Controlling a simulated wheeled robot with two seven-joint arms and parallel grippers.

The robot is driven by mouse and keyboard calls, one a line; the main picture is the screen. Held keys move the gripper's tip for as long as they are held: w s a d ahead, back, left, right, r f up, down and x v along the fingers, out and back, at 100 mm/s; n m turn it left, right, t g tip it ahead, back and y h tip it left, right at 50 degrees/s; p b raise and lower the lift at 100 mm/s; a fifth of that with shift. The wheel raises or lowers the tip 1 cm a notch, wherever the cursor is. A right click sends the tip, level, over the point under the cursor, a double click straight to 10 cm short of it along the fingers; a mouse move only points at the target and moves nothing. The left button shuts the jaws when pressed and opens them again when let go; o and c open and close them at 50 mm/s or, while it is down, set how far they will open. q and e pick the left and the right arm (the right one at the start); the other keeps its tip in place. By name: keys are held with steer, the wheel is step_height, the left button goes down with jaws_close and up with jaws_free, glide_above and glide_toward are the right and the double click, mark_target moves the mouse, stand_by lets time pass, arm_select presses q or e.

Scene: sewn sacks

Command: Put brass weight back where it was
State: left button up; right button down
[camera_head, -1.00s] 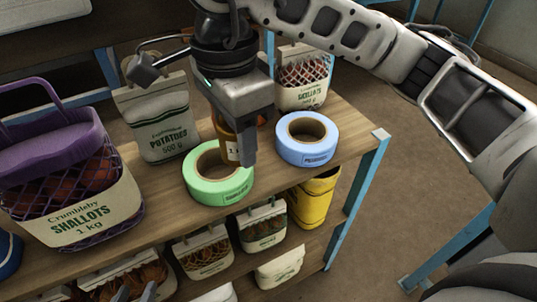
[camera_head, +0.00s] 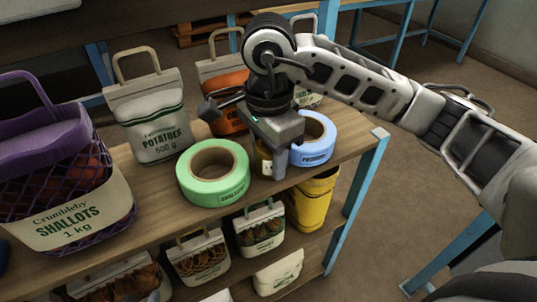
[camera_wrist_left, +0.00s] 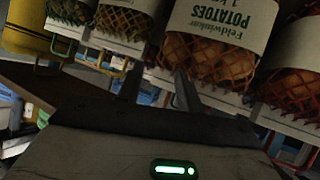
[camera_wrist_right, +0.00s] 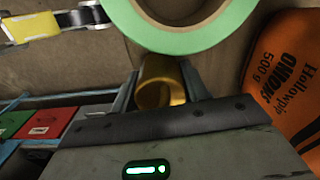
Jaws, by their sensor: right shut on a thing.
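I cannot tell whether the weight touches the shelf. In the right wrist view the brass weight (camera_wrist_right: 160,90) sits between the fingers, just outside the green roll (camera_wrist_right: 160,38). My left gripper (camera_wrist_left: 160,88) is open and empty, facing sacks of potatoes (camera_wrist_left: 222,30).
A purple-topped shallots sack (camera_head: 65,195) and a potatoes sack (camera_head: 150,125) stand left on the wooden shelf (camera_head: 140,215). An orange onions sack (camera_head: 228,100) stands behind my right gripper. Several sacks and a yellow one (camera_head: 312,202) sit on the lower shelf.

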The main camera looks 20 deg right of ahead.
stand_by(0.4)
steer(key=c, duration=0.7)
jaws_free()
steer(key=shift+f, duration=0.1)
